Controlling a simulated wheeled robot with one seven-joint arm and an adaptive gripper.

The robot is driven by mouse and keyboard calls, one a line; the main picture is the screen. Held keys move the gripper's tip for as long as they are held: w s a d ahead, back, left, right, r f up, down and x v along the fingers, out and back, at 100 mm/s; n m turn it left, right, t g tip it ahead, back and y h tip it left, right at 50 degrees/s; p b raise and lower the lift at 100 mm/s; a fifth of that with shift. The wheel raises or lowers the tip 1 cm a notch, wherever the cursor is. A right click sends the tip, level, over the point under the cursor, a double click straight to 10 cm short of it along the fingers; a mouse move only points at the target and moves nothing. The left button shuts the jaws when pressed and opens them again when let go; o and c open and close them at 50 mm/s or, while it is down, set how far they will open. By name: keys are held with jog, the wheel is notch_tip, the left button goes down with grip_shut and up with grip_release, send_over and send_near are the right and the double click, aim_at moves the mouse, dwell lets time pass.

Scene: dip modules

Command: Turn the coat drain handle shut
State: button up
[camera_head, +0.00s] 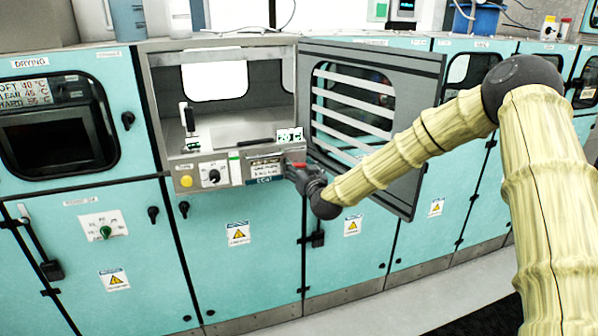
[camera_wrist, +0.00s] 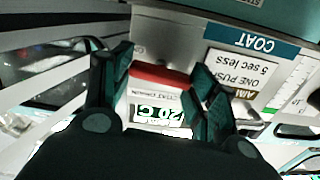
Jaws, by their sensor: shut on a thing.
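The coat drain handle (camera_wrist: 160,76) is a red bar in the wrist view, lying between the two dark fingers of my gripper (camera_wrist: 158,85). My gripper is shut on it, with a finger at each end of the red part. In the head view my gripper (camera_head: 291,170) is at the right end of the grey front panel. A little red of the handle (camera_head: 299,164) shows there. A COAT label (camera_wrist: 265,42) is upside down in the wrist view, close to the handle. The handle's stem and pivot are hidden.
An open grey slatted door (camera_head: 420,130) stands right of the open steel chamber (camera_head: 218,117), behind my arm. The front panel has a yellow button (camera_head: 186,181) and a black knob (camera_head: 213,175). Teal cabinets (camera_head: 240,268) fill the wall below. The floor (camera_head: 400,300) in front is clear.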

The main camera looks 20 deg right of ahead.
jog(key=m+b, duration=0.4)
jog(key=b, duration=0.1)
jog(key=shift+d+f, duration=0.1)
jog(key=shift+f, duration=0.2)
jog(key=m+b, duration=0.5)
jog(key=shift+b, duration=0.35)
jog(key=m+b, duration=0.5)
jog(key=shift+d, duration=0.15)
jog(key=shift+m+b, duration=1.3)
jog(key=shift+b, duration=0.1)
jog(key=shift+r, duration=0.15)
jog(key=o, duration=1)
